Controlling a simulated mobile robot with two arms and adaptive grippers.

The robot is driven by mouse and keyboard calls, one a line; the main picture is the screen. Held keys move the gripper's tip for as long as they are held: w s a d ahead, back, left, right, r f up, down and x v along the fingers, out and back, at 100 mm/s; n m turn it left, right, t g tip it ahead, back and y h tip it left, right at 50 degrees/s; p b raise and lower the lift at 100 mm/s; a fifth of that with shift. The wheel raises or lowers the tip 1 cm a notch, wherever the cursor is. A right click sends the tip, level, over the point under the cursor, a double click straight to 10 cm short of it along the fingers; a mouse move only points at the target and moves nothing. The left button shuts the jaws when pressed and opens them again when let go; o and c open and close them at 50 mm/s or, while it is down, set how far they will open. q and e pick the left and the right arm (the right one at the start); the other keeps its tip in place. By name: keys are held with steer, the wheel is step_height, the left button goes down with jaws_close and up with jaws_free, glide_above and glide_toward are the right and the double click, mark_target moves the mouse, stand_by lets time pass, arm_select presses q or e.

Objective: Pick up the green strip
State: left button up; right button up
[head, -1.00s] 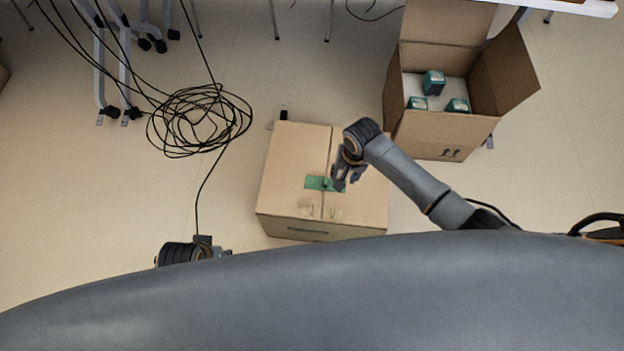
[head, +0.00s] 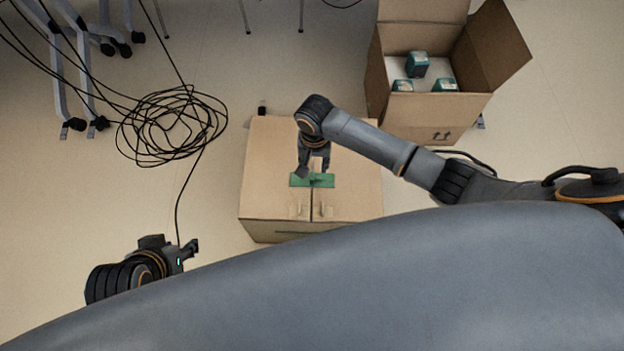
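The green strip (head: 322,181) lies across the middle seam on top of a closed cardboard box (head: 270,160) in the head view. My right gripper (head: 312,172) comes down over the strip from behind it. Its fingers look spread apart, with the fingertips at the strip's far edge. I cannot tell whether they touch it. My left gripper (head: 190,250) is at the lower left, well away from the box, over the floor. I cannot make out how its fingers stand.
An open cardboard box (head: 430,115) with several teal-and-white items (head: 417,65) stands at the back right. A coil of black cable (head: 172,125) lies on the floor at the left, one strand running towards my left arm. Table legs stand at the back left.

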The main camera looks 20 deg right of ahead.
mark_target(312, 176)
steer(key=shift+a+f+b, duration=0.25)
steer(key=shift+f+b, duration=0.5)
steer(key=shift+f, duration=0.5)
step_height(312, 176, down, 3)
steer(key=shift+s+r+b, duration=0.1)
steer(key=shift+r+b, duration=0.1)
steer(key=shift+b, duration=0.5)
steer(key=shift+f, duration=0.1)
arm_select(q)
steer(key=w+d+r+t+h, duration=0.2)
steer(key=w+d+r+t, duration=0.2)
steer(key=w+r+t, duration=0.4)
steer(key=w, duration=0.3)
steer(key=shift+w+d+r, duration=0.15)
arm_select(e)
jaws_close()
